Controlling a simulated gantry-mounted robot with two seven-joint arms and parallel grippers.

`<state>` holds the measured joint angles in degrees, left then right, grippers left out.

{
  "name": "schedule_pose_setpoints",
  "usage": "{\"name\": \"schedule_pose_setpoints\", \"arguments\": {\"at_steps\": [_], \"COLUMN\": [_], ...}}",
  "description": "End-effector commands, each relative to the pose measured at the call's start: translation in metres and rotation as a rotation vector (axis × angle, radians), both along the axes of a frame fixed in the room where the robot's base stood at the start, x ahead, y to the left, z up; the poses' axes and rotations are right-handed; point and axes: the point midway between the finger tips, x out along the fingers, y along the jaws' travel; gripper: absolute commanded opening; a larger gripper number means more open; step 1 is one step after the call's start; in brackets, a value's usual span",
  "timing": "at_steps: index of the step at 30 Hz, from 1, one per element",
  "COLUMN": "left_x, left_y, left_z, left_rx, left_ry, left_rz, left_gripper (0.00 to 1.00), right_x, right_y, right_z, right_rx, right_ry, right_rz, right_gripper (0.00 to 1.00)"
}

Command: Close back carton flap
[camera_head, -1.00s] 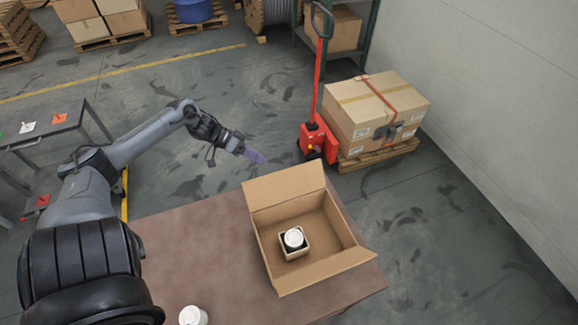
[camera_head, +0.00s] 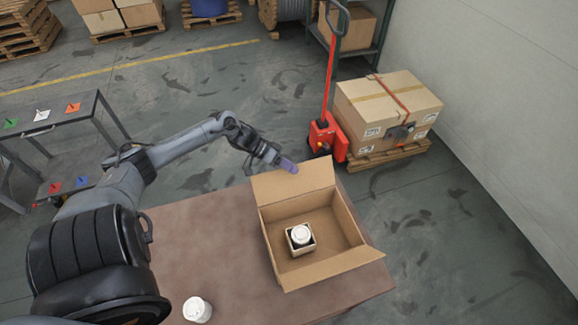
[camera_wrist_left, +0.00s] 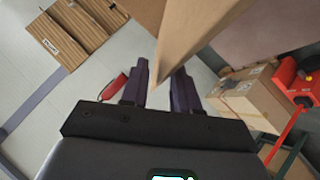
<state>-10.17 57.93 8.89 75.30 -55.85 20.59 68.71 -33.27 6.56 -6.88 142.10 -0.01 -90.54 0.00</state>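The open carton (camera_head: 330,265) stands on the brown table. Its back flap (camera_head: 292,182) sticks up and leans outward at the far side; a front flap (camera_head: 335,268) is folded outward. Inside sits a small box holding a white-lidded item (camera_head: 300,235). My left gripper (camera_head: 288,166) is at the back flap's top edge, on its far side. In the left wrist view its two dark purple fingers (camera_wrist_left: 160,80) stand apart, with a cardboard flap edge (camera_wrist_left: 185,45) in front of and partly between them. Contact cannot be told. My right gripper is not in view.
A white-lidded container (camera_head: 197,309) stands at the table's (camera_head: 205,245) near edge. Behind the table are a red pallet jack (camera_head: 327,135) and a strapped carton (camera_head: 385,112) on a pallet. A grey side table (camera_head: 60,125) stands at left.

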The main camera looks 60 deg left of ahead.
Motion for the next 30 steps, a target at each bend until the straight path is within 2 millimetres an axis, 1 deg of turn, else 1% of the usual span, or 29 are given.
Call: {"name": "schedule_pose_setpoints", "arguments": {"at_steps": [5,6,8,9,12,30], "left_x": [-0.0001,-0.0001,-0.0002,-0.0003,-0.0003,-0.0004], "left_y": [0.0,0.0,0.0,0.0001,0.0001,0.0001], "left_z": [-0.0003,-0.0003,-0.0004,-0.0003,-0.0003,-0.0003], "left_rx": [0.0,0.0,0.0,0.0,-0.001,0.0], "left_ry": [0.0,0.0,0.0,0.0,0.001,0.001], "left_rz": [0.0,0.0,0.0,0.0,0.001,0.0], "left_gripper": [0.3,0.28,0.19,0.13,0.0,0.0], "right_x": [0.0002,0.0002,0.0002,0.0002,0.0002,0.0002], "right_y": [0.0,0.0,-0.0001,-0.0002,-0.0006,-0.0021], "right_z": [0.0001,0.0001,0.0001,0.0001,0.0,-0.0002], "right_rx": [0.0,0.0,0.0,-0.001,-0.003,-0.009], "right_ry": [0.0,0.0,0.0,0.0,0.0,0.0], "right_rz": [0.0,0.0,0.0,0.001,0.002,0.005], "right_gripper": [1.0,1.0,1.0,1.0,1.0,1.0]}}
